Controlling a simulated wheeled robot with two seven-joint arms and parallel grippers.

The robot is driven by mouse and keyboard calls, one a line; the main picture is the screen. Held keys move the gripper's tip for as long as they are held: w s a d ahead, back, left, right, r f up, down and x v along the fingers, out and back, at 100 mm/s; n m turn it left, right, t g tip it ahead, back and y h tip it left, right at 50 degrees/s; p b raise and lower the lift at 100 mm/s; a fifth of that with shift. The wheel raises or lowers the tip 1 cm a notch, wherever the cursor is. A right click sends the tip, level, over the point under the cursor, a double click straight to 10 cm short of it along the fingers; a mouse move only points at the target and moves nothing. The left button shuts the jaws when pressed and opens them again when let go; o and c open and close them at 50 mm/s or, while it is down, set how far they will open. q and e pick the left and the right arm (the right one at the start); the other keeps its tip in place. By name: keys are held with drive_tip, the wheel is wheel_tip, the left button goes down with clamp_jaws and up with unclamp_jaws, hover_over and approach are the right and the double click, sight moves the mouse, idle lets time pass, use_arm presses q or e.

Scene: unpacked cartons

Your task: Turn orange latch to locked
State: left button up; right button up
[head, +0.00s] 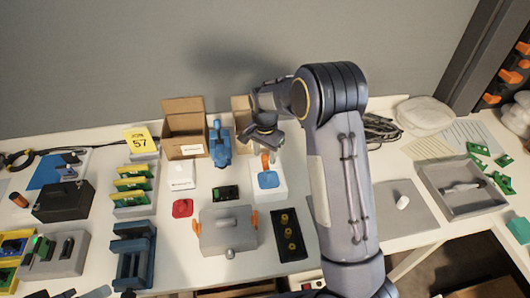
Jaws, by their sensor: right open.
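An upright orange piece (265,160) stands at the back of a white block (268,187) with a blue patch on top. A grey case (229,230) in front has an orange latch (196,227) on its left side and another orange latch (254,221) on its right side. Which latch the task means, and its lock state, I cannot tell. My right gripper (264,143) is open, just above and behind the upright orange piece. Whether they touch is unclear. My left gripper is not in view.
An open carton (184,128) and a blue tool (220,143) stand behind. A black plate with brass parts (289,236) lies right of the grey case, and a red piece (182,208) lies left. My right arm covers the table's middle right. A grey tray (463,190) lies farther right.

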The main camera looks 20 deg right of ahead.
sight(266, 157)
drive_tip(key=shift+r, duration=0.1)
wheel_tip(266, 157, up, 8)
drive_tip(key=shift+f, duration=0.25)
idle(0.4)
drive_tip(key=shift+s+d+r, duration=0.1)
drive_tip(key=shift+s+r, duration=0.2)
drive_tip(key=shift+r, duration=0.05)
drive_tip(key=s+r+n+t+y, duration=0.15)
drive_tip(key=s+r, duration=0.25)
drive_tip(key=s, duration=0.4)
drive_tip(key=s+r+n+t+y, duration=0.1)
drive_tip(key=s+r+n+y, duration=0.15)
drive_tip(key=s+r, duration=0.4)
drive_tip(key=s+a+f+n+t, duration=0.1)
drive_tip(key=s+a+f+n, duration=0.1)
drive_tip(key=s, duration=0.6)
drive_tip(key=s+a+f+n+t, duration=0.1)
drive_tip(key=s+a+n+t, duration=0.1)
drive_tip(key=s, duration=0.6)
drive_tip(key=shift+a+f+n, duration=0.4)
drive_tip(key=shift+a+n, duration=0.4)
drive_tip(key=shift+n, duration=0.4)
